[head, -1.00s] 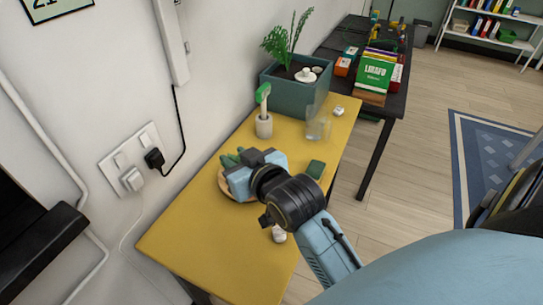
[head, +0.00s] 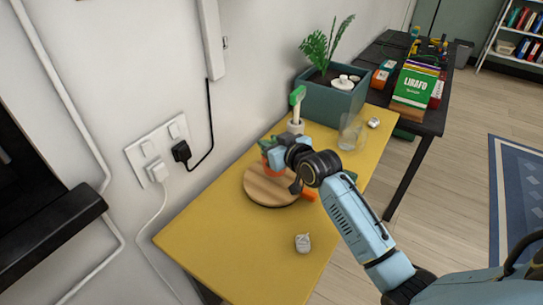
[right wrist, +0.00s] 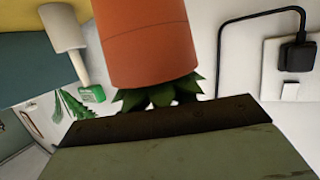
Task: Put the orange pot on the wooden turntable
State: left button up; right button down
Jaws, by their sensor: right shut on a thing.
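The orange pot (right wrist: 147,42) holds a green leafy plant and fills the middle of the right wrist view, upside down there. In the head view the pot (head: 271,171) is mostly hidden behind my right gripper (head: 275,158). That gripper is shut on the pot at the back part of the round wooden turntable (head: 262,191). The turntable lies on the yellow table (head: 225,232), its front part bare. I cannot tell whether the pot touches the turntable or hangs just above it. My left gripper is not in view.
A white holder with a green-topped tool (head: 297,112) stands behind the gripper. A clear glass (head: 351,132) and a planter (head: 333,101) are further back. An orange item (head: 308,195) lies right of the turntable; a small whitish object (head: 302,243) lies in front.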

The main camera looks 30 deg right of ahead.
aim_at(268, 171)
notch_tip(268, 171, down, 3)
jog(key=shift+f+b, duration=0.15)
jog(key=shift+b, duration=0.25)
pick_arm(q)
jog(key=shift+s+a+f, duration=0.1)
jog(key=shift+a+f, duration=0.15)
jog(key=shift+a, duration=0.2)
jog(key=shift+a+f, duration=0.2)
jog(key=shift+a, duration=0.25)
pick_arm(e)
jog(key=shift+f, duration=0.1)
jog(key=c, duration=1.1)
grip_release()
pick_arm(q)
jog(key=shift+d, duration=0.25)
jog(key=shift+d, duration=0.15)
